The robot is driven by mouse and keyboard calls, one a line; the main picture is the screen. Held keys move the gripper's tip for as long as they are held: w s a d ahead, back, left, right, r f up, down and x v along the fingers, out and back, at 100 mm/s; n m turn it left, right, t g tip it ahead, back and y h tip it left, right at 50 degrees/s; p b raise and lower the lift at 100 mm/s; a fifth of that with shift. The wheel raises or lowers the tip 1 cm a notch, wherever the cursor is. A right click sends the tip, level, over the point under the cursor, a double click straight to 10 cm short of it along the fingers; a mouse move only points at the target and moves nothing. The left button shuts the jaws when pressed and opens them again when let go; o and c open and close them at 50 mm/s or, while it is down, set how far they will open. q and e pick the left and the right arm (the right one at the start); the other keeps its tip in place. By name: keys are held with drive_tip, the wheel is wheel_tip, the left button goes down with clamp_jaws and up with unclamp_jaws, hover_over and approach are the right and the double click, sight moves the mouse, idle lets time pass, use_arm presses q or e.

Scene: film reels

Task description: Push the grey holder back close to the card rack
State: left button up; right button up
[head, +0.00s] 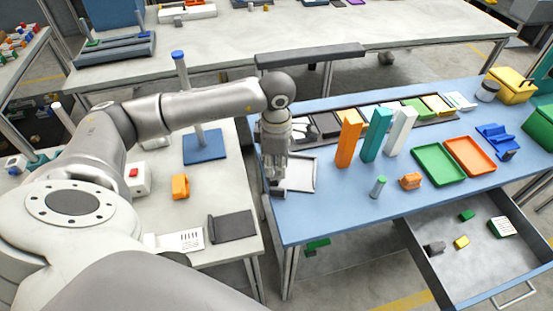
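The long dark rack (325,124) with cards and coloured pieces in its slots runs along the back of the blue table; I take it for the card rack. A shallow grey-white tray (301,175) lies in front of its left end, at the table's left side. My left gripper (277,180) points down at this tray's left edge and hides part of it. A small dark grey piece (279,191) shows just below the fingers; I cannot tell whether they touch it. The finger gap is too small to read. Which grey item is the holder is unclear. My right gripper is out of view.
Orange, teal (376,134) and white upright blocks stand before the rack. A small grey-green cylinder (378,187), an orange piece (410,181), a green tray (438,165) and an orange tray (469,156) lie to the right. An open drawer (465,262) juts out in front.

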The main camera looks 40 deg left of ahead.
sight(276, 188)
use_arm(q)
wheel_tip(276, 188, down, 9)
drive_tip(key=shift+f+p, duration=0.1)
drive_tip(key=shift+p, duration=0.95)
drive_tip(key=shift+f, duration=0.65)
clamp_jaws()
drive_tip(key=shift+o, duration=1.5)
unclamp_jaws()
